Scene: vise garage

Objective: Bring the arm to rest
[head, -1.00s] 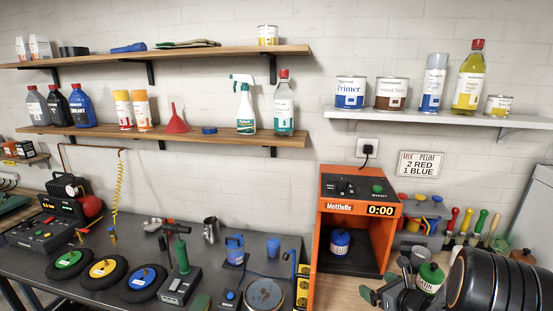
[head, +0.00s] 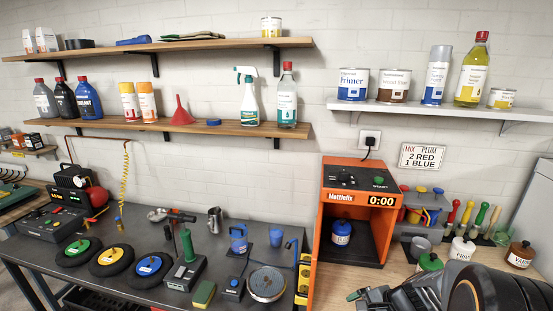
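My arm (head: 490,294) shows at the lower right of the head view as dark, rounded links. My gripper (head: 362,294) is at the bottom edge, partly cut off by the frame, over the front of the wooden bench top. Whether its fingers are open or shut does not show clearly, and I see nothing held in it. A jar with a green lid (head: 430,263) stands just behind the arm.
An orange Mattlefix machine (head: 326,225) holds a blue-lidded jar (head: 341,232). A white jar (head: 462,248) and a brown-lidded varnish jar (head: 520,254) stand behind my arm. The dark workbench (head: 200,240) at left carries wheels and tools.

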